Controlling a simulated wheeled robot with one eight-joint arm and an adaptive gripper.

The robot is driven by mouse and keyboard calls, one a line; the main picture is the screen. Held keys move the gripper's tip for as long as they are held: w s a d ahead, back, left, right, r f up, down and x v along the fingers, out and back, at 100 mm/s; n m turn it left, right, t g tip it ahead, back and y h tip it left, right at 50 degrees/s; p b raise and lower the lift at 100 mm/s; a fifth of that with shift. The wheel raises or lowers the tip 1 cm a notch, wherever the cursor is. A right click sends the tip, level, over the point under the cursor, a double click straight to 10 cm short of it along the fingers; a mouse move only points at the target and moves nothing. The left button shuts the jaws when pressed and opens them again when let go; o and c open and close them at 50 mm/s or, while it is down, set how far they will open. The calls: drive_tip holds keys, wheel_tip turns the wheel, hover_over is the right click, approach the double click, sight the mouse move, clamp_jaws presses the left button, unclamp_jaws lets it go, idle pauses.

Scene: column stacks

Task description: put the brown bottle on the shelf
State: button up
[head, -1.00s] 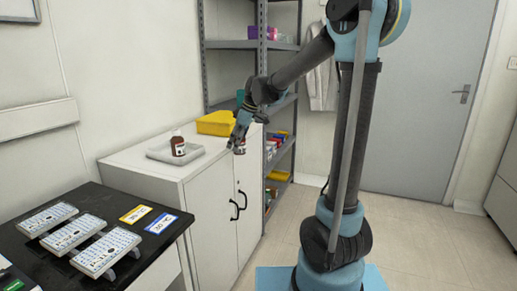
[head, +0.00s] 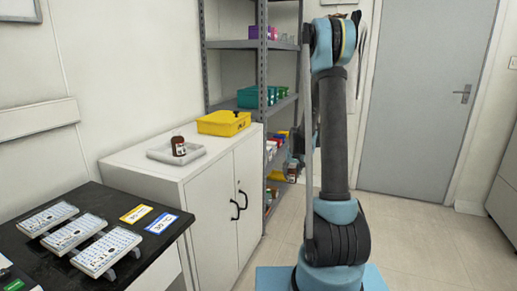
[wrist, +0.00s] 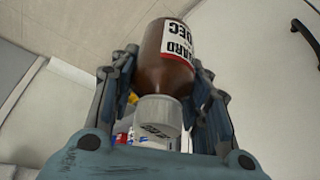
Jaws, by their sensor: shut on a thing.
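In the wrist view my gripper (wrist: 163,58) is shut on a brown bottle (wrist: 163,72) with a white cap and a red and white label. The fingers lie on both sides of it. In the head view my arm hides most of the gripper; a bit of it and the held bottle (head: 292,174) show beside my column, in front of the shelf unit's right side. The grey metal shelf (head: 231,44) stands behind the cabinet. A second brown bottle (head: 178,146) stands upright in a pale tray (head: 158,156) on the cabinet.
A yellow bin (head: 222,125) sits at the back of the white cabinet (head: 209,201). Teal bins (head: 252,97) and a purple item (head: 259,33) occupy shelf levels. A black table (head: 131,206) with white racks is at lower left. The floor right of my base is clear.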

sight(295, 175)
drive_tip(key=shift+w+d+f+m, duration=0.4)
drive_tip(key=shift+w+d+f, duration=0.1)
drive_tip(key=shift+d+f, duration=0.4)
drive_tip(key=shift+d, duration=0.1)
drive_tip(key=shift+s+f, duration=0.15)
drive_tip(key=shift+f, duration=0.2)
drive_tip(key=s+f, duration=0.5)
drive_tip(key=f, duration=0.2)
drive_tip(key=shift+s, duration=0.4)
